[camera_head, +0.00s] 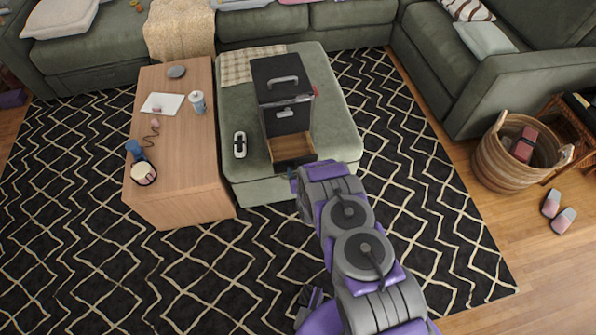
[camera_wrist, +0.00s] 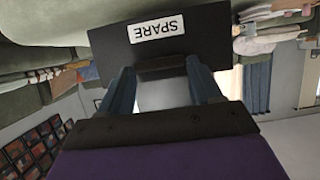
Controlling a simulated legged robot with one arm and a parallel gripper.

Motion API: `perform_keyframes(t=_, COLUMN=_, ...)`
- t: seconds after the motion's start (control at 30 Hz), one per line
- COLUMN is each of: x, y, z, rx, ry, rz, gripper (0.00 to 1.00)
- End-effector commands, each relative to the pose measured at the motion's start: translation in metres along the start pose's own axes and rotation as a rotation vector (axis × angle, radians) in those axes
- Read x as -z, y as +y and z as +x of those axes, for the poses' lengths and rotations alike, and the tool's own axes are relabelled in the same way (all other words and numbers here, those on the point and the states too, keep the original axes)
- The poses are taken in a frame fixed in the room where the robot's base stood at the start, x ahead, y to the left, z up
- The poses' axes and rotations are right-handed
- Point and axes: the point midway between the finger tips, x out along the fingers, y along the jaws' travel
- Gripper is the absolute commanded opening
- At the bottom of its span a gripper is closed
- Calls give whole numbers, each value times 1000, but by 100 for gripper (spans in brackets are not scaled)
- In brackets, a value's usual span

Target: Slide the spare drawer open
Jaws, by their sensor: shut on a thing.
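A black drawer box (camera_head: 290,85) with a grey handle on top stands on the green ottoman. Its lower drawer (camera_head: 289,145) is pulled out toward me, and its wooden inside shows. In the wrist view, the dark drawer front (camera_wrist: 220,32) carries a white label reading SPARE (camera_wrist: 158,27), upside down. My gripper (camera_wrist: 161,75) has its two fingers at the drawer's dark handle (camera_wrist: 162,67) and is shut on it. In the head view, my gripper (camera_head: 296,180) is at the drawer front, partly hidden by my arm.
The ottoman (camera_head: 339,125) also holds a white-and-black object (camera_head: 240,144) and a checked cloth (camera_head: 236,66). A wooden table (camera_head: 180,180) with a bottle (camera_head: 197,102) and small items stands to the left. A wicker basket (camera_head: 495,160) stands at right. Patterned rug is clear in front.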

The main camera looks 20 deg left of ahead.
Motion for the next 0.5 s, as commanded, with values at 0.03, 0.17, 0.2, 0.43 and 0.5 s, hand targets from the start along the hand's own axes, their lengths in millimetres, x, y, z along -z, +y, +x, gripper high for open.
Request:
perform_keyframes(t=0.03, x=0, y=-1, z=0, rx=2, ry=0, rz=-1, gripper=41)
perform_keyframes(t=0.17, x=0, y=-2, z=0, rx=5, ry=-1, rz=-2, gripper=28)
perform_keyframes(t=0.2, x=-1, y=-3, z=0, rx=6, ry=-2, rz=-2, gripper=24)
perform_keyframes(t=0.43, x=-2, y=-3, z=-1, rx=10, ry=-5, rz=-1, gripper=9)
perform_keyframes(t=0.5, x=-3, y=-3, z=-3, rx=10, ry=-7, rz=-1, gripper=9)
